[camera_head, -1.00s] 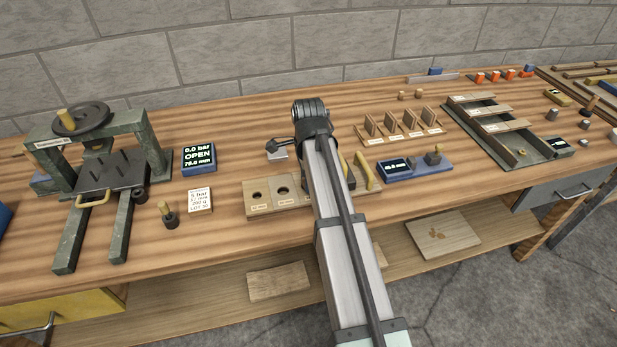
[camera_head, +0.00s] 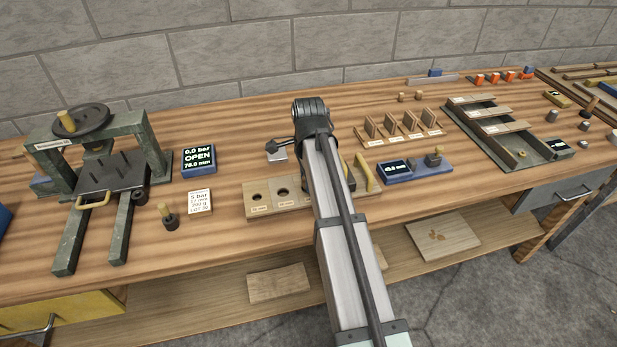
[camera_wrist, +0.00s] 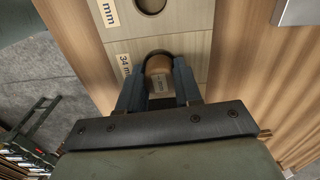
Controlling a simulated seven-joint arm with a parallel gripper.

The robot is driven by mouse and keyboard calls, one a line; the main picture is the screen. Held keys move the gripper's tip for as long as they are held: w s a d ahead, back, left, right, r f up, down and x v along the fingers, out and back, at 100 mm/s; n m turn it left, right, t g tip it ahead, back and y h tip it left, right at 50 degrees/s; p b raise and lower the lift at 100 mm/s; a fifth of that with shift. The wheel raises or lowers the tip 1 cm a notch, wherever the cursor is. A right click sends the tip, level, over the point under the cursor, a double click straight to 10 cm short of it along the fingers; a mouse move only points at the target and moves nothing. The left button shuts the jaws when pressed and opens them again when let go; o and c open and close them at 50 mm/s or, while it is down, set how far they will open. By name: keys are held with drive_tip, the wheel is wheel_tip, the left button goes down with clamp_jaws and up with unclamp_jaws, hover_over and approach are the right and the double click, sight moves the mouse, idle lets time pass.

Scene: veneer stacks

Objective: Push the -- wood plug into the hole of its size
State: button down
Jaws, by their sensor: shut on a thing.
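The wood plug (camera_wrist: 159,82) is a light brown cylinder with a small pale label whose text I cannot read. It sits between the fingers of my gripper (camera_wrist: 159,66), which is shut on it in the wrist view. The plug is over or partly in a dark-rimmed hole of the pale hole board (camera_wrist: 195,43); how deep it sits I cannot tell. The label (camera_wrist: 123,64) beside this hole reads 34 mm. In the head view the board (camera_head: 270,209) shows two open holes on its left; my arm hides its right part, my gripper and the plug.
Another open hole (camera_wrist: 151,4) lies farther along the board. In the head view a hand press (camera_head: 100,160) stands at the left with a display (camera_head: 199,160) and a card (camera_head: 200,203). A blue gauge (camera_head: 395,172) and a slatted rack (camera_head: 405,125) stand right of my arm.

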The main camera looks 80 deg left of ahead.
drive_tip(key=shift+f, duration=0.45)
idle(0.4)
drive_tip(key=shift+r, duration=0.45)
idle(0.4)
drive_tip(key=shift+m, duration=0.7)
drive_tip(key=shift+f, duration=0.4)
drive_tip(key=shift+r, duration=0.45)
idle(0.6)
drive_tip(key=shift+n, duration=1.1)
